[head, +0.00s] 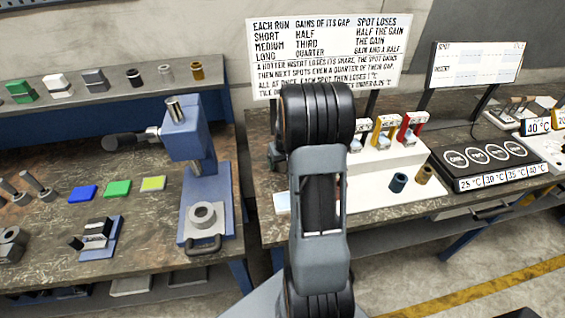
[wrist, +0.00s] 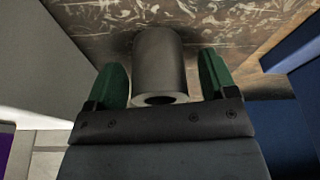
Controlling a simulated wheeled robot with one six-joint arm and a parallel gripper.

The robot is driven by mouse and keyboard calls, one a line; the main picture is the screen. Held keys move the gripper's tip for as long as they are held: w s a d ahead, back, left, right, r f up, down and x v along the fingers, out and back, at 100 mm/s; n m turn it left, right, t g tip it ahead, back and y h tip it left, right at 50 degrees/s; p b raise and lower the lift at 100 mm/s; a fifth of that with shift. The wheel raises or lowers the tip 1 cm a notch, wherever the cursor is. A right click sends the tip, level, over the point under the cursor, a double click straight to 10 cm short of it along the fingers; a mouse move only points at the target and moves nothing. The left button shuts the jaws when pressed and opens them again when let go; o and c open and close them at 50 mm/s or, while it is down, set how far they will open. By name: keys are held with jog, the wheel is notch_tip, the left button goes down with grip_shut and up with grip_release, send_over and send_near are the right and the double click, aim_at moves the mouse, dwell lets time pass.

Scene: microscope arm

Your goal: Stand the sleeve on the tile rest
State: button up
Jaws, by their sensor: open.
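A grey hollow cylinder, which looks like the sleeve (wrist: 160,62), stands between the two green fingers of my gripper (wrist: 164,85) in the wrist view. A dark round hole shows at its near end. The fingers are open on either side of it, with a small gap at the right; contact at the left is unclear. Brown worn tabletop (wrist: 95,22) shows behind it. In the head view my arm hides the gripper and this cylinder. I cannot tell for sure which thing is the tile rest.
A pale wall-like surface (wrist: 40,60) lies left of the gripper and a blue one (wrist: 295,40) right. A blue microscope stand (head: 188,140) and coloured tiles (head: 117,188) are on the left bench.

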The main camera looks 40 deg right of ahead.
jog(key=shift+r, duration=0.1)
jog(key=c, duration=1.3)
